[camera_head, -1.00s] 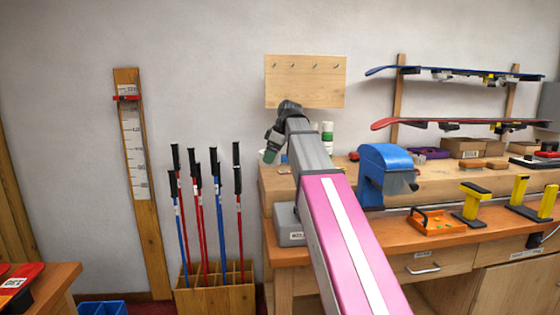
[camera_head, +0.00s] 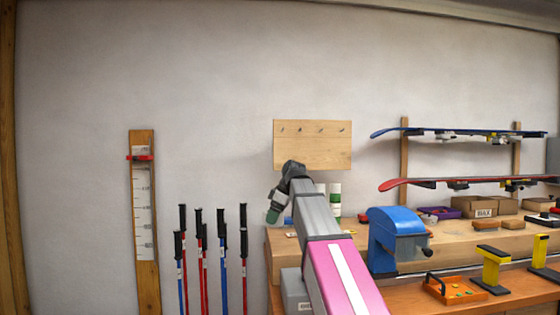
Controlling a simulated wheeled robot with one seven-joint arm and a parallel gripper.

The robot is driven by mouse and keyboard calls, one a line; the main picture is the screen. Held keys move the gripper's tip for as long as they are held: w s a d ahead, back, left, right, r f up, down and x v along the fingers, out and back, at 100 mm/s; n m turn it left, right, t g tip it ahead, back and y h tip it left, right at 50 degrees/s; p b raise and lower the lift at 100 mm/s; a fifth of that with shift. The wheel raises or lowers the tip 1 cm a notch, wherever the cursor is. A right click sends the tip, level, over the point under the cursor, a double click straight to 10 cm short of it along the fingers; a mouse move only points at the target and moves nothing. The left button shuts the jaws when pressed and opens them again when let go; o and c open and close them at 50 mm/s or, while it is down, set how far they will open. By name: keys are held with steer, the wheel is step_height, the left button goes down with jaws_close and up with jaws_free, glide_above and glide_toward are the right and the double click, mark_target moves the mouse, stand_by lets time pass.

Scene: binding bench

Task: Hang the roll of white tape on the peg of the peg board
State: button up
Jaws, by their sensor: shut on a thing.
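The wooden peg board (camera_head: 312,157) is fixed to the wall above the left end of the bench. Several short metal pegs (camera_head: 320,131) stick out in a row near its top edge, and I see nothing hanging on them. My arm reaches from the bottom of the view toward the board and bends at a dark joint just below the board's lower left. The arm's dark grey-green end hangs down left of that joint. I cannot make out gripper fingers there. I cannot see the roll of white tape.
White-and-green cylinders (camera_head: 335,203) stand on the bench behind my arm. A blue machine (camera_head: 388,240) stands right of the arm. Snowboard-like boards (camera_head: 460,133) rest on wall racks at the right. Ski poles (camera_head: 244,235) stand at the left. The wall around the peg board is clear.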

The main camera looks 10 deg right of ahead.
mark_target(282, 131)
steer(key=w+r+m+t+y, duration=0.35)
steer(key=w+r+t, duration=0.65)
steer(key=r, duration=0.5)
steer(key=d+r+m+t+h, duration=0.25)
steer(key=r+t, duration=0.25)
steer(key=r, duration=0.3)
steer(key=d+r+m+t+h, duration=0.1)
steer(key=d+r+t+h, duration=0.1)
steer(key=d+r+t, duration=0.45)
steer(key=shift+g, duration=0.55)
steer(key=shift+w+a+r, duration=0.15)
steer(key=shift+w+a, duration=0.35)
steer(key=shift+w, duration=1.65)
steer(key=shift+w+a+r, duration=0.2)
steer(key=shift+w+a, duration=0.3)
steer(key=shift+w, duration=1.65)
steer(key=shift+w+a+r, duration=0.15)
steer(key=shift+w+a, duration=0.35)
steer(key=shift+w, duration=1.65)
steer(key=shift+f, duration=0.35)
steer(key=shift+f, duration=0.1)
